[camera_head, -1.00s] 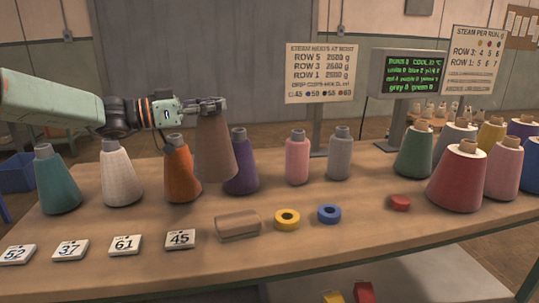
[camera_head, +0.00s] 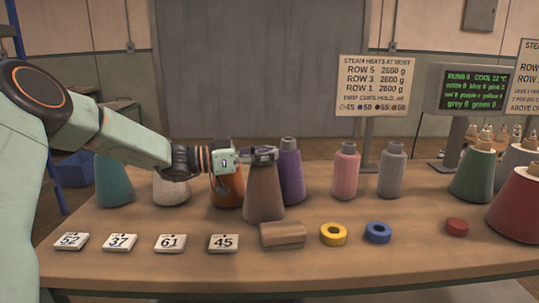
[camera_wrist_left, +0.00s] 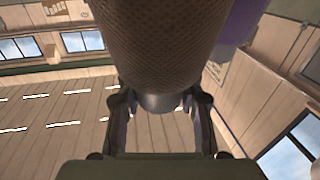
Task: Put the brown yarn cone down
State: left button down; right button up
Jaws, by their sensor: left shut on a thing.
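The brown yarn cone (camera_head: 263,192) stands upright in front of the purple cone (camera_head: 291,172) and right of the orange cone (camera_head: 228,188). My left gripper (camera_head: 263,154) is shut on its narrow top from the left. The cone's base is at table level or very slightly above; I cannot tell whether it touches. In the left wrist view the brown cone (camera_wrist_left: 155,45) fills the upper middle, with its top between the fingers of my left gripper (camera_wrist_left: 158,103). My right gripper is not in view.
A brown block (camera_head: 283,236) lies close in front of the cone. Number tiles, including the 45 tile (camera_head: 223,243), lie front left. A yellow ring (camera_head: 333,234) and a blue ring (camera_head: 378,232) lie to the right. Pink (camera_head: 345,172) and grey (camera_head: 391,171) cones stand behind them.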

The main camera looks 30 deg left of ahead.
pick_arm(q)
jog(key=shift+s+r, duration=0.15)
jog(key=shift+f+b, duration=0.2)
jog(key=shift+b, duration=0.15)
jog(key=c, duration=1.3)
grip_release()
jog(key=shift+w, duration=0.2)
jog(key=o, duration=0.4)
jog(key=shift+s, duration=0.15)
jog(key=shift+o, duration=0.2)
